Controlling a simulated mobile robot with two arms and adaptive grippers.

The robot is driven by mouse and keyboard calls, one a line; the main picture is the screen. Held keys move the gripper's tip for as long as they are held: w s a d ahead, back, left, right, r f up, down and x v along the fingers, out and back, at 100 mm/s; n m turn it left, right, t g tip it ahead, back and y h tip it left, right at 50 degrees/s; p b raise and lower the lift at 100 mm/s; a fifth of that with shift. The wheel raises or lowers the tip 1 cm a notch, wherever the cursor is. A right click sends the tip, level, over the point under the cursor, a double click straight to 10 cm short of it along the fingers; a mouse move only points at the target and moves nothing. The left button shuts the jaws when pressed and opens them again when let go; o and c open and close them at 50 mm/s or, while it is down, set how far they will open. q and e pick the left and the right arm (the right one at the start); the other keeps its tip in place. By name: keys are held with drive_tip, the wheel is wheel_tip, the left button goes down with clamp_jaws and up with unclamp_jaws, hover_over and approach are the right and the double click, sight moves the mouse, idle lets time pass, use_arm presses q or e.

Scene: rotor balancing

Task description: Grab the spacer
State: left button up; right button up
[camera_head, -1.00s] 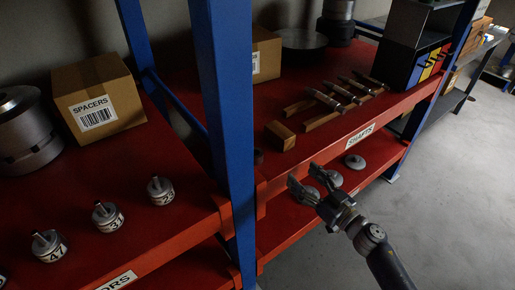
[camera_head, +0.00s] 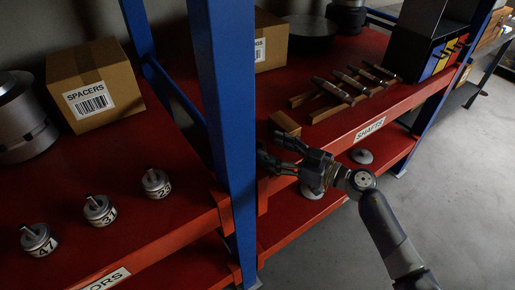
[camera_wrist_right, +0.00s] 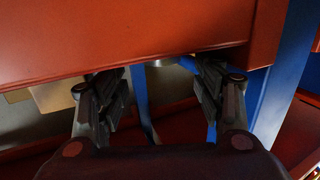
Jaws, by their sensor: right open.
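My right gripper (camera_head: 268,150) is beside the blue post, at the front edge of the right red shelf. In the wrist view its two fingers (camera_wrist_right: 158,80) are spread apart with nothing between them. A small part of a grey round thing (camera_wrist_right: 160,62) shows beyond the red edge between the fingers; I cannot tell whether it is the spacer. No spacer shows clearly in the head view; the area behind the fingers is hidden. A cardboard box labelled SPACERS (camera_head: 95,84) stands on the left shelf. My left gripper is not in view.
The blue post (camera_head: 222,110) stands close left of my right gripper. A wooden block (camera_head: 285,122) and several shafts on wooden holders (camera_head: 335,92) lie on the right shelf. Numbered cylinders (camera_head: 99,210) stand on the left shelf. Grey discs (camera_head: 361,156) lie on the lower shelf.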

sight(258, 145)
drive_tip(key=shift+f+x, duration=0.15)
drive_tip(key=shift+x, duration=1.2)
drive_tip(key=shift+f+x, duration=0.2)
drive_tip(key=shift+x, duration=1.15)
drive_tip(key=shift+s+r, duration=0.1)
drive_tip(key=c, duration=1.4)
